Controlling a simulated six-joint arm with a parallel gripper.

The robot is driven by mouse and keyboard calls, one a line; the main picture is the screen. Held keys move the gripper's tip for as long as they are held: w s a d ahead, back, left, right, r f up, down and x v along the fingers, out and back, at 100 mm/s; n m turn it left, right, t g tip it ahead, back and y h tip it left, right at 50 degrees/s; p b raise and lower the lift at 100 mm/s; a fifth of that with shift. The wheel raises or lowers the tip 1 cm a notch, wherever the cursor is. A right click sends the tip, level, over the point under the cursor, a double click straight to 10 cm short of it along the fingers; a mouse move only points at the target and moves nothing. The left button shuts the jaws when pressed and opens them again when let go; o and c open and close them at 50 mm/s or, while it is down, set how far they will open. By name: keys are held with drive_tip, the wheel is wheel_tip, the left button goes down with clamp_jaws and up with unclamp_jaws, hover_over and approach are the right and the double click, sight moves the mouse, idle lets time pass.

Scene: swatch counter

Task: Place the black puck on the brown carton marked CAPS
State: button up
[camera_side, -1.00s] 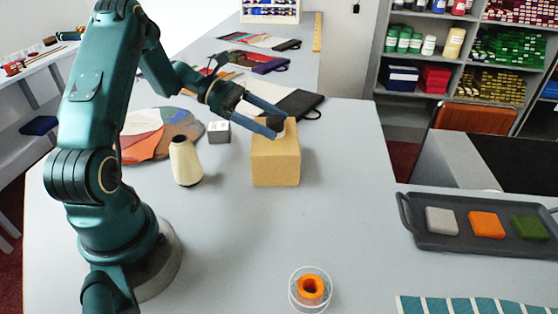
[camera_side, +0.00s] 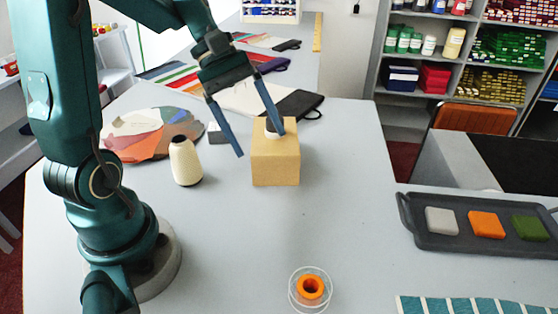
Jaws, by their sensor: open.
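The brown carton (camera_side: 275,165) stands on the grey counter right of my arm. A small black piece, which I take as the black puck (camera_side: 271,122), sits on its top, partly hidden behind my right finger. A white patch shows just below the black; I cannot tell if it is a label. No CAPS lettering is readable. My gripper (camera_side: 260,144) is open wide and empty. Its right finger passes in front of the puck and carton top; its left finger hangs left of the carton. Whether a finger touches the puck cannot be told.
A cream thread cone (camera_side: 185,162) and a small grey block (camera_side: 215,135) stand left of the carton, near a colourful round palette (camera_side: 150,135). An orange ring in a clear dish (camera_side: 311,288) lies at the front. A dark tray (camera_side: 412,226) holds coloured blocks at right. Mid-counter is clear.

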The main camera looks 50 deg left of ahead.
drive_tip(key=s+d+r+m+t+y, duration=0.1)
drive_tip(key=s+d+m+t+y, duration=0.2)
drive_tip(key=m, duration=1)
drive_tip(key=s+d+y, duration=0.1)
drive_tip(key=s+y, duration=0.2)
drive_tip(key=s, duration=0.2)
drive_tip(key=shift+s+r+m+t, duration=0.25)
drive_tip(key=shift+s+m+t, duration=0.05)
drive_tip(key=shift+s+t, duration=0.1)
